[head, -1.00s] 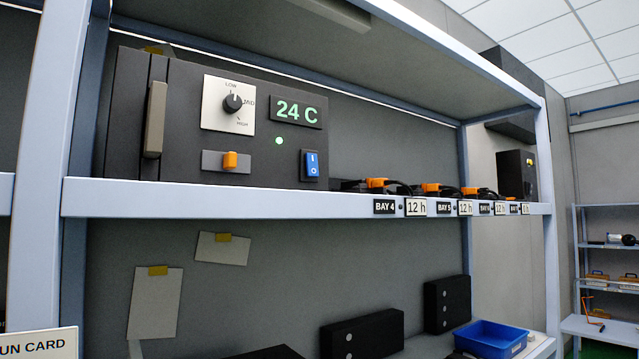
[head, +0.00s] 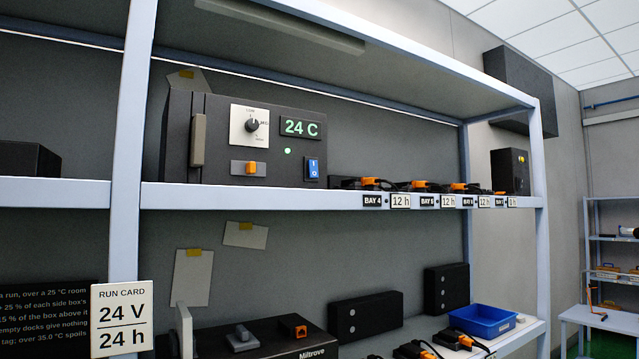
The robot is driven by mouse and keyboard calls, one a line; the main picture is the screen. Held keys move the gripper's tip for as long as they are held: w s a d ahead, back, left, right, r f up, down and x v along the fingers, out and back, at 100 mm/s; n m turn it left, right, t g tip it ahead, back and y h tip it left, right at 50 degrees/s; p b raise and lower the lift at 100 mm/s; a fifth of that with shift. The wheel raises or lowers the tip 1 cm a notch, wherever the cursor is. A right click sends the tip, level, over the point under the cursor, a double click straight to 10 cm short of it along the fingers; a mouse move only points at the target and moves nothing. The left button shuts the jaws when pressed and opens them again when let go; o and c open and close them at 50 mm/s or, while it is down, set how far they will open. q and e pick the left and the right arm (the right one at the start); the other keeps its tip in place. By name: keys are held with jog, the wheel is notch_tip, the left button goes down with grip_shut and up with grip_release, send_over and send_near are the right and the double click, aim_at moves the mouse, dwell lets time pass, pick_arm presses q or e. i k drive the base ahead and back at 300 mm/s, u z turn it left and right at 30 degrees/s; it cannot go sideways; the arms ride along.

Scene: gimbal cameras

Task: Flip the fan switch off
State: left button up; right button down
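A dark control box (head: 205,140) stands on the upper shelf. A blue rocker switch (head: 313,168), marked I above O, is on the lower right of its front; which side is pressed in is too small to tell. No label reading "fan" is legible. A round knob (head: 252,125) sits on a white plate with small markings. An orange slider (head: 251,168) sits in a grey plate below it. A green display (head: 300,127) reads 24 C, and a small green light (head: 288,151) is lit. Neither gripper is in view.
The shelf edge (head: 250,196) runs below the box, and a post (head: 133,130) stands left of it. Orange-and-black connectors (head: 420,186) line the shelf to the right. Lower down are a run card (head: 122,320), dark boxes (head: 366,316) and a blue bin (head: 482,321).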

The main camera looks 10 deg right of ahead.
aim_at(313, 166)
jog(key=z, duration=0.25)
jog(key=i, duration=1.35)
jog(key=u, duration=0.15)
